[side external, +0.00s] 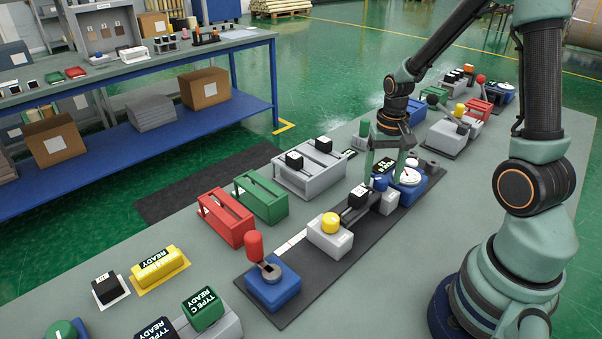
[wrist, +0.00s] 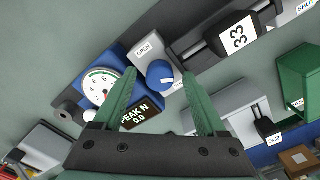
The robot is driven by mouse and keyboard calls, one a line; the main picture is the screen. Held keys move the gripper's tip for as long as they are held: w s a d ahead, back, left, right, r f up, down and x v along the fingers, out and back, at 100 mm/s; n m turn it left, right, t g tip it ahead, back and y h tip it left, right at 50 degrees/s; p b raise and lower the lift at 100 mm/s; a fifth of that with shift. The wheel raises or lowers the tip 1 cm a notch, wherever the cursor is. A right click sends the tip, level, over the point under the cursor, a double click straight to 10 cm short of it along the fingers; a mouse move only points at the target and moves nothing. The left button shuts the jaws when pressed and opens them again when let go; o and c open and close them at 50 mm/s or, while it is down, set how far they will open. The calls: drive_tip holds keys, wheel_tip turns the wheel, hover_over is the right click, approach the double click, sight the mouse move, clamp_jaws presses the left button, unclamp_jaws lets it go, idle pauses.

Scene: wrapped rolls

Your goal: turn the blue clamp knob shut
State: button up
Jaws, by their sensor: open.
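The blue clamp knob (side external: 380,182) sits on a small grey block (side external: 389,202) on the dark mat. In the wrist view the knob (wrist: 160,73) is round with a pale mark on its side, by a label reading OPEN (wrist: 145,48). My gripper (side external: 384,172) is just above the knob, fingers pointing down. In the wrist view my gripper (wrist: 160,80) has its green fingers spread wide, with the knob between the tips and nothing held. I cannot tell whether either finger touches it. A gauge (wrist: 103,88) with a white dial and a display reading PEAK N 0.0 (wrist: 140,113) stands beside it.
A yellow knob on a grey block (side external: 330,238) and a red lever on a blue base (side external: 272,286) stand further along the mat. Red (side external: 227,218) and green (side external: 262,197) holders lie left.

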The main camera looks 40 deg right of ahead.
sight(382, 179)
wheel_tip(382, 179, up, 12)
idle(0.5)
drive_tip(key=shift+r, duration=0.1)
drive_tip(key=s+a+r+n+t, duration=0.1)
drive_tip(key=a+r+n+t, duration=0.1)
drive_tip(key=a, duration=0.5)
drive_tip(key=s+a+r+n+t, duration=0.1)
drive_tip(key=a+r+n+t, duration=0.2)
drive_tip(key=a+n, duration=0.3)
drive_tip(key=shift+s+a+r+t, duration=0.3)
drive_tip(key=shift+s+a+r, duration=0.1)
drive_tip(key=shift+a, duration=0.1)
